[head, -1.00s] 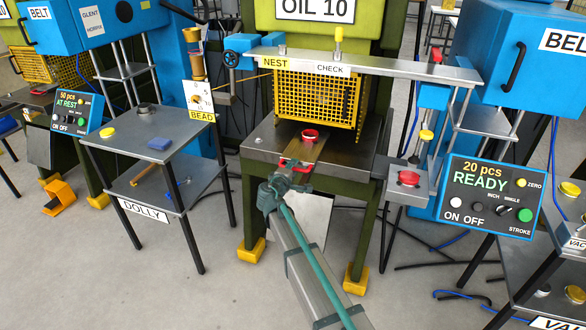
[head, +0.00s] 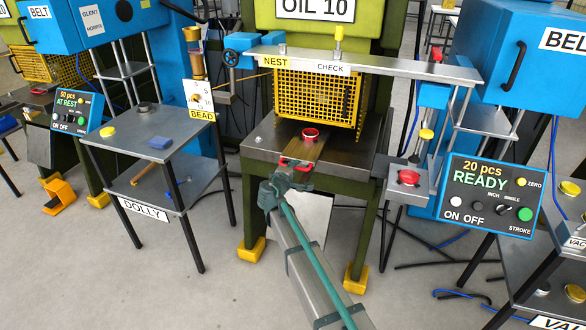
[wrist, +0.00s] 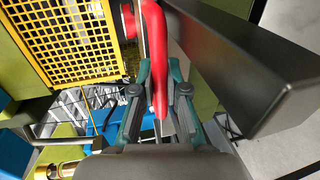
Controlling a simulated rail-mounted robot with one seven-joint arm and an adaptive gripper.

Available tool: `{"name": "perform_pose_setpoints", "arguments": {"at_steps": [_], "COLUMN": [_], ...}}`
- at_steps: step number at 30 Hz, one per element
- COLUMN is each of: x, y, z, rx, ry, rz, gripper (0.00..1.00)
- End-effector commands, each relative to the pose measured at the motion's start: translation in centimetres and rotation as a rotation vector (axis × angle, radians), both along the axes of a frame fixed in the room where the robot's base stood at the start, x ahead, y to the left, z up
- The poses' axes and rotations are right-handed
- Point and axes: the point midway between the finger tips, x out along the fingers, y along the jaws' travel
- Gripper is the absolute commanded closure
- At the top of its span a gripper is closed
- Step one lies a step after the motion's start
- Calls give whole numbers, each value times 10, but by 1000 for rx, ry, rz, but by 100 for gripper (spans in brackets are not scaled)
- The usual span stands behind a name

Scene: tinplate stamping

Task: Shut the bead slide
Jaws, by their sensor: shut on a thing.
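The slide (head: 306,149) is a flat brownish strip on the press bed, running in under the yellow mesh guard (head: 315,100). A red ring-shaped part (head: 310,135) is at its far end. A red handle (head: 293,163) is at its near end, at the bed's front edge; the red bar (wrist: 156,60) also shows in the wrist view. My gripper (head: 290,171) is shut on this handle, with its teal fingers on either side of the bar in the wrist view (wrist: 160,85). The gripper hides part of the handle.
A beam labelled NEST CHECK (head: 365,66) crosses above the guard. A red button box (head: 408,180) and a panel reading READY (head: 490,196) stand right. A sign labelled BEAD (head: 202,115) and the DOLLY table (head: 150,140) stand left.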

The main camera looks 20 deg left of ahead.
Motion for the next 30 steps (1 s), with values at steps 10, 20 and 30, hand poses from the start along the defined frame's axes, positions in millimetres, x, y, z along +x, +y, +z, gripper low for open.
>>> {"name": "perform_pose_setpoints", "arguments": {"at_steps": [10, 20, 30], "x": [42, 40, 39], "y": [2, 1, 1], "z": [0, 0, 1], "rx": [1, 0, 0], "ry": [-1, -1, -1], "rz": [0, 0, 1], "gripper": [100, 64, 61]}}
